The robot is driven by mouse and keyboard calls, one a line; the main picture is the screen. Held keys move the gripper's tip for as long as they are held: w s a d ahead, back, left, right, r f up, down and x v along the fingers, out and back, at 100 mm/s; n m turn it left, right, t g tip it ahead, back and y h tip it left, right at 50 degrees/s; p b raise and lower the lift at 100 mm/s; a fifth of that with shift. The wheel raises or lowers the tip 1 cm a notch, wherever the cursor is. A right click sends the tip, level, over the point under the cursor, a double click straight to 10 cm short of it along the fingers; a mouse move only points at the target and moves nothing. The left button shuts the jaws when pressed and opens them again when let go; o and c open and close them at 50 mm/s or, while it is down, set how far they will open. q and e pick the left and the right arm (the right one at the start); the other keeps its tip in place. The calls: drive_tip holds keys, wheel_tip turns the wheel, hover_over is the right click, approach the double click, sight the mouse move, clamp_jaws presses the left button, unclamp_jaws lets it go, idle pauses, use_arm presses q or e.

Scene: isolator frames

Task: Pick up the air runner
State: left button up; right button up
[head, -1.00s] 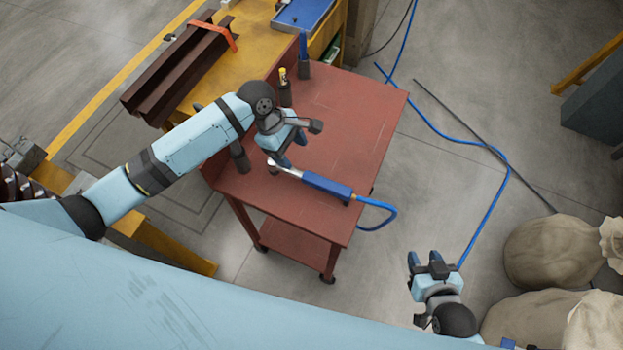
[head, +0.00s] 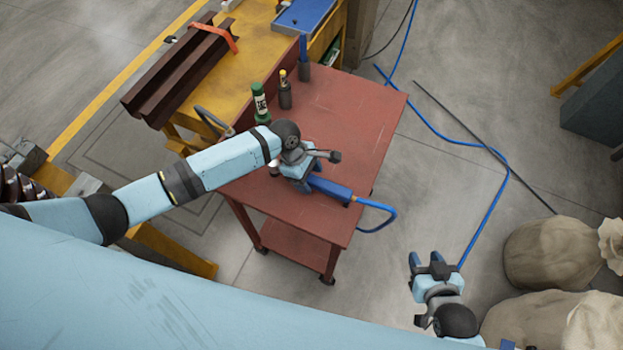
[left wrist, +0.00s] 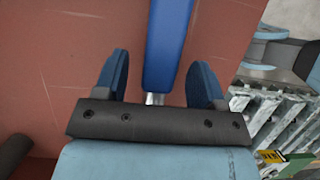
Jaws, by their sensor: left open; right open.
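The air runner (head: 328,187) is a blue-handled tool with a metal head, lying on the red cart top (head: 345,115) near its front edge. A blue hose runs from its right end. My left gripper (head: 310,179) is over the tool and hides part of it. In the left wrist view the blue handle (left wrist: 170,42) runs between the two open, apart fingers, with a bit of metal neck showing near the palm. The fingers do not visibly touch it. My right gripper (head: 425,262) is open and empty, off the cart over the floor at the lower right.
A green bottle (head: 260,103) and a dark yellow-topped bottle (head: 284,92) stand at the cart's left edge, with a blue-topped one (head: 304,50) behind. A yellow bench (head: 262,45) adjoins the cart. Sacks (head: 553,250) stand at the right. The cart's right half is clear.

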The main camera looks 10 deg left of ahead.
use_arm(q)
drive_tip(key=shift+x, duration=0.95)
drive_tip(key=shift+c, duration=0.2)
drive_tip(key=c, duration=1.1)
drive_tip(key=shift+r, duration=0.1)
clamp_jaws()
drive_tip(key=shift+r, duration=0.1)
